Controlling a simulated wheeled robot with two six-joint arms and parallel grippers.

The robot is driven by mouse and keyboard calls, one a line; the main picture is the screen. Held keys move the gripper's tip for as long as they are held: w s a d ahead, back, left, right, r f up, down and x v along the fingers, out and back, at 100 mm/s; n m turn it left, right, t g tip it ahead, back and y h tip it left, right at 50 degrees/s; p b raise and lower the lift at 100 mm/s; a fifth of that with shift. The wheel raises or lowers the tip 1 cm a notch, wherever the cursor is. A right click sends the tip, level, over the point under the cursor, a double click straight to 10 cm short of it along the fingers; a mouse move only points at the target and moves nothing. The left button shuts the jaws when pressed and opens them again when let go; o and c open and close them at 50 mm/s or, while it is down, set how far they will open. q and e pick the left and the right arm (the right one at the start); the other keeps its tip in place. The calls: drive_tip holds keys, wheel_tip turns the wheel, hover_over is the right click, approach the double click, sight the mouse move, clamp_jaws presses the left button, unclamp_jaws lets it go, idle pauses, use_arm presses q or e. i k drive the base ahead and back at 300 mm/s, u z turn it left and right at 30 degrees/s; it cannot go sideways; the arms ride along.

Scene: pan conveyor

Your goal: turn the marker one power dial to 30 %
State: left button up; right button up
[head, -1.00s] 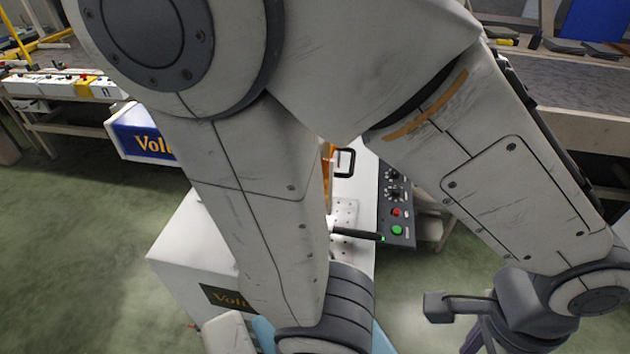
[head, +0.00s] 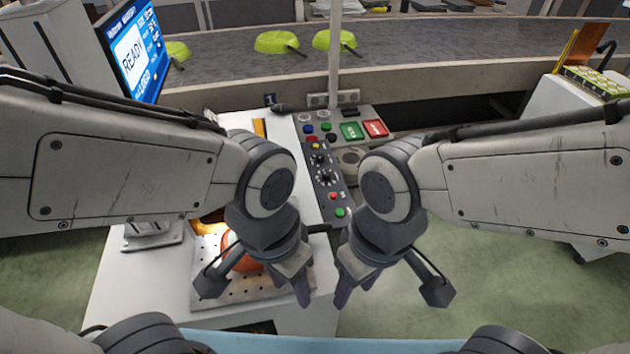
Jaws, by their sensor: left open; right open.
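A dark control panel (head: 325,196) runs along the right edge of the white machine in the head view. It carries two black dials, an upper dial (head: 318,158) and a lower dial (head: 326,177), above a red and a green button. The labels and pointer settings are too small to read, so I cannot tell which is the power dial. My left gripper (head: 298,284) is open, in front of the panel's near end and over the white machine. My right gripper (head: 353,285) is open, just right of it. Neither appears to touch a dial.
A perforated plate (head: 208,296) with an orange round part (head: 238,262) lies below my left gripper. Behind are a button box (head: 330,134), a thin upright post (head: 334,60) and a conveyor (head: 420,45) with green pans (head: 276,42). A screen (head: 133,50) reads READY. Green floor is open at right.

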sight(326, 176)
drive_tip(key=u, duration=3.65)
drive_tip(key=k, duration=1.75)
drive_tip(key=z, duration=1.9)
drive_tip(key=i, duration=0.5)
